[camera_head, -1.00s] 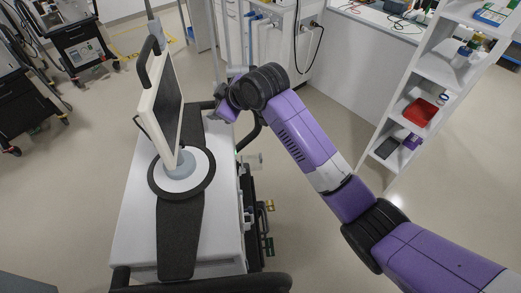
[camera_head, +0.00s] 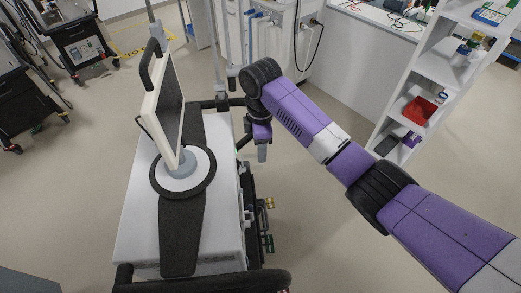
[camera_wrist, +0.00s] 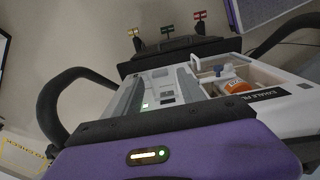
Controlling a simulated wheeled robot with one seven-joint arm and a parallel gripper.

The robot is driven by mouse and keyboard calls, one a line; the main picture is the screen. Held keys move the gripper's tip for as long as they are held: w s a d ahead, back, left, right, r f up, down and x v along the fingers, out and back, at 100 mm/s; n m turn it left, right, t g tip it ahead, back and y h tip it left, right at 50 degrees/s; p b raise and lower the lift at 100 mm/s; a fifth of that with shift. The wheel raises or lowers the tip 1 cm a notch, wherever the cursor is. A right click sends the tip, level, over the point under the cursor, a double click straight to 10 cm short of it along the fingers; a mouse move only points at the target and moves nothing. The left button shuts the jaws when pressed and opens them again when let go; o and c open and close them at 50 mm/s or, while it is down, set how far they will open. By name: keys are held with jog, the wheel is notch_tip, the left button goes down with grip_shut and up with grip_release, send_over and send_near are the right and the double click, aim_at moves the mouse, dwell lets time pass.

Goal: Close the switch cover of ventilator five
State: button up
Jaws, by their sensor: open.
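The ventilator (camera_head: 228,215) stands left of centre in the head view, a white cart body with a tilted screen on top. My gripper (camera_head: 262,152) points down beside its right side, near the far end. It is open and I see nothing held in it. In the wrist view, my purple gripper housing fills the bottom, and the ventilator's side panel (camera_wrist: 150,90) lies beyond it, with a small green light and a dark square. I cannot clearly make out the switch cover or its state; my gripper may hide it in the head view.
A white open compartment with an orange part (camera_wrist: 237,86) sits beside the panel. Black handles (camera_head: 200,283) and coloured connectors (camera_head: 268,243) stick out from the cart. A white shelf (camera_head: 440,75) stands at right. The floor between is clear.

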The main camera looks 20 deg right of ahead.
aim_at(252, 159)
jog(key=shift+f, duration=1.2)
grip_shut()
